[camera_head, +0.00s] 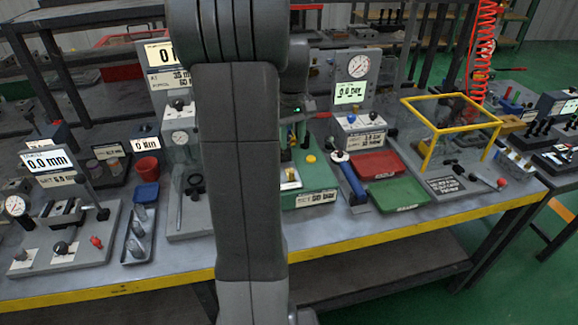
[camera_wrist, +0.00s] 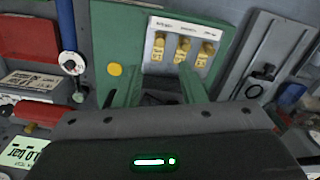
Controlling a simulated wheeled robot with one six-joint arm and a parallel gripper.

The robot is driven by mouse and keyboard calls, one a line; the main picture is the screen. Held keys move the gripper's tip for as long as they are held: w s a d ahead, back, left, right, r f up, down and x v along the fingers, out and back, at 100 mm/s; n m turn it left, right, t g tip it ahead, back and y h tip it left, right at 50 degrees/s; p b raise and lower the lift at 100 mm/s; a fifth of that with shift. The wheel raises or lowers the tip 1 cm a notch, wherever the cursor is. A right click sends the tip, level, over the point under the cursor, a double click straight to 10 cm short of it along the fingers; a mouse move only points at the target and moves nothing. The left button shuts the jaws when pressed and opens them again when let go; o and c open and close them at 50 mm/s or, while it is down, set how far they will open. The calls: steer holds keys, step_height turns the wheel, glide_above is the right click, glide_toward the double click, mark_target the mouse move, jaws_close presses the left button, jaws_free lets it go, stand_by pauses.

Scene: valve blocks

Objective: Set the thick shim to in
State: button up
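A green block fixture (camera_wrist: 120,40) fills the upper middle of the wrist view; it also shows in the head view (camera_head: 318,180), partly behind my arm. Its white panel (camera_wrist: 200,30) carries three yellow tabs in a row: left (camera_wrist: 158,46), middle (camera_wrist: 181,49) and right (camera_wrist: 205,53). The small labels above them are unreadable, so I cannot tell which is the thick shim. My gripper (camera_wrist: 161,82) is open and empty, its two fingers apart and pointing toward the panel, short of the tabs. It also shows in the head view (camera_head: 292,142), above the fixture.
A yellow button (camera_wrist: 115,69) sits on the fixture. A blue-handled tool (camera_head: 350,178), a red tray (camera_head: 378,164) and a green tray (camera_head: 398,194) lie to the right. A yellow frame (camera_head: 450,113) stands further right. A grey plate (camera_head: 190,220) lies to the left.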

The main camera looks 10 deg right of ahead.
mark_target(292, 171)
step_height(292, 171, down, 11)
steer(key=shift+f, duration=0.2)
jaws_close()
